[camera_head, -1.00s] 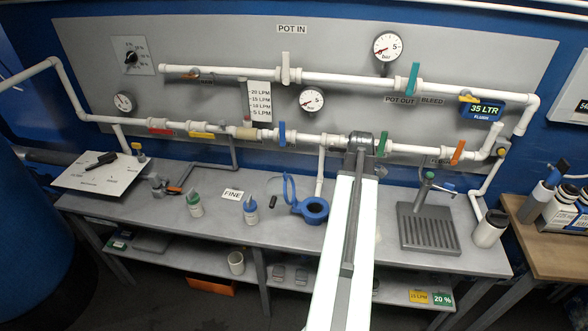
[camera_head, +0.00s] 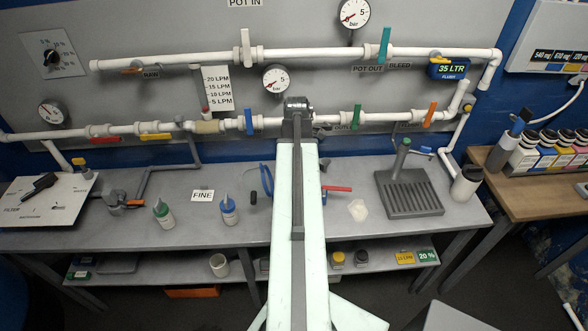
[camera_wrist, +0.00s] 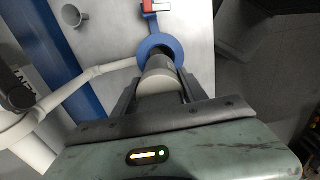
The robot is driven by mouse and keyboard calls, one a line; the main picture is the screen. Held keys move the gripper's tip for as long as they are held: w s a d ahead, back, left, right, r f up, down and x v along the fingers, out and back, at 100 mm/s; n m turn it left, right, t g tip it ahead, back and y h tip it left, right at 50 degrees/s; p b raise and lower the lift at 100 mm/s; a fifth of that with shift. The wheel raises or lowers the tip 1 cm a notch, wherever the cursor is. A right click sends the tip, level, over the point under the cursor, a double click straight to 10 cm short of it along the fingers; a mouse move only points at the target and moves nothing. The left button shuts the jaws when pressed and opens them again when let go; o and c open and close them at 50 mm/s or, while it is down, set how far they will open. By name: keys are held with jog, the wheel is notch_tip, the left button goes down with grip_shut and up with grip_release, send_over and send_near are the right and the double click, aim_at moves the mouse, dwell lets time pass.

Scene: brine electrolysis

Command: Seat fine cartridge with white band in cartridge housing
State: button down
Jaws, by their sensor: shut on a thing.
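In the wrist view my gripper (camera_wrist: 160,80) is shut on a pale cylinder with a grey end, apparently the fine cartridge (camera_wrist: 158,86). A blue ring with a dark opening (camera_wrist: 153,40), apparently the cartridge housing, lies just beyond the cartridge's far end. The end overlaps the opening in this view; I cannot tell whether it is inside. I cannot make out a separate white band. In the head view my arm hides the gripper, the cartridge and most of the blue ring. Only a blue strip (camera_head: 266,181) shows left of the arm.
A FINE label (camera_head: 203,196), a green-capped bottle (camera_head: 164,215) and a blue-capped bottle (camera_head: 229,212) stand left of my arm. A red handle (camera_head: 337,188) and a drip tray (camera_head: 412,195) are on the right. White pipes (camera_head: 330,52) run along the back.

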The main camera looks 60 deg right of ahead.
jog(key=shift+s, duration=0.1)
notch_tip(320, 180, down, 6)
jog(key=b, duration=0.5)
jog(key=shift+r+b, duration=0.25)
jog(key=shift+b, duration=0.05)
jog(key=shift+f, duration=0.2)
dwell(0.8)
jog(key=shift+f+b, duration=0.2)
jog(key=shift+b, duration=0.2)
jog(key=shift+f, duration=0.1)
jog(key=shift+f+b, duration=2.1)
jog(key=shift+b, duration=0.1)
dwell(2.0)
jog(key=shift+f+b, duration=0.3)
jog(key=shift+f, duration=0.05)
jog(key=shift+r, duration=0.2)
dwell(0.6)
